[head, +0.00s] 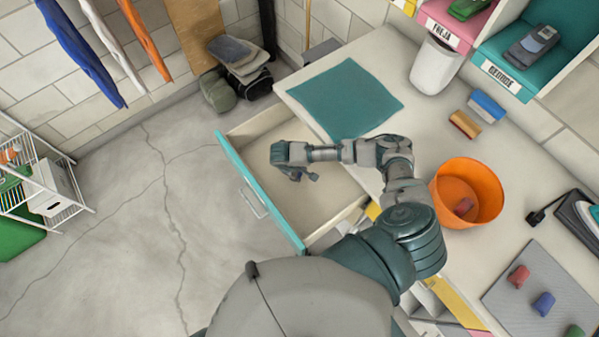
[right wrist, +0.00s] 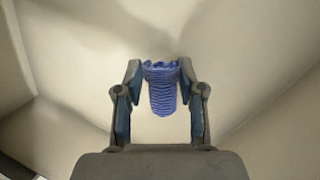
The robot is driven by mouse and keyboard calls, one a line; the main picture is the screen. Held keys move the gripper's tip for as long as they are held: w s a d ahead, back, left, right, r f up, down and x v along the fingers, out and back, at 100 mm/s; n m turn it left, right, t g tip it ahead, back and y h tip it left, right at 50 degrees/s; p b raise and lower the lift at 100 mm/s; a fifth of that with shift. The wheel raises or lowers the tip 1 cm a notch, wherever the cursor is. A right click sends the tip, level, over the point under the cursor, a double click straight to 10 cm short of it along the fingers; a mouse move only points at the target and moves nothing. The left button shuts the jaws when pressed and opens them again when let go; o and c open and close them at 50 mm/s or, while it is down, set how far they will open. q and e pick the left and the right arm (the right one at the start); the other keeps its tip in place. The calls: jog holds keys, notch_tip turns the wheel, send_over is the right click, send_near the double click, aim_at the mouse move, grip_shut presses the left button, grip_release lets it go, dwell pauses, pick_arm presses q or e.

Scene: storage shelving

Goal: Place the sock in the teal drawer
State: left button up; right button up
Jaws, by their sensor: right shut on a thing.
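The teal drawer (head: 240,172) is pulled out from under the counter, and its pale interior is open to view. My right gripper (head: 298,175) is over the inside of the drawer in the head view. In the right wrist view my gripper (right wrist: 160,95) is shut on a blue-purple ribbed sock (right wrist: 161,90), held upright between its fingertips. Pale drawer surfaces fill the background there; I cannot tell whether the sock touches the bottom. The sock is hard to make out in the head view. My left gripper is not in view.
An orange bucket (head: 490,205) with a reddish roll in it stands on the counter. A grey mat (head: 560,285) holds red, blue and green rolls. A teal cloth (head: 345,97) lies behind the drawer. A white wire rack (head: 75,200) stands at the left; the floor between is clear.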

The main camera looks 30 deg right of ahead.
jog(key=shift+a+f, duration=0.1)
jog(key=shift+a, duration=0.05)
jog(key=shift+d+f, duration=0.5)
jog(key=shift+f, duration=0.25)
jog(key=o, duration=0.8)
jog(key=shift+c, duration=0.2)
jog(key=o, duration=0.4)
jog(key=shift+a+r, duration=0.1)
jog(key=shift+a, duration=0.1)
jog(key=shift+o, duration=0.2)
jog(key=shift+a, duration=0.25)
jog(key=shift+d+r, duration=0.15)
jog(key=shift+r, duration=0.25)
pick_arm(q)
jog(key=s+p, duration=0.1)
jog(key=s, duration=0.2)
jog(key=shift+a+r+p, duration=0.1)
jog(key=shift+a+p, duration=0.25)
pick_arm(e)
jog(key=v, duration=1.2)
jog(key=shift+r, duration=0.25)
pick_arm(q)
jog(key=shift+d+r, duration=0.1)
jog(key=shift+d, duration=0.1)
pick_arm(e)
jog(key=shift+d+f, duration=0.1)
jog(key=shift+d, duration=0.1)
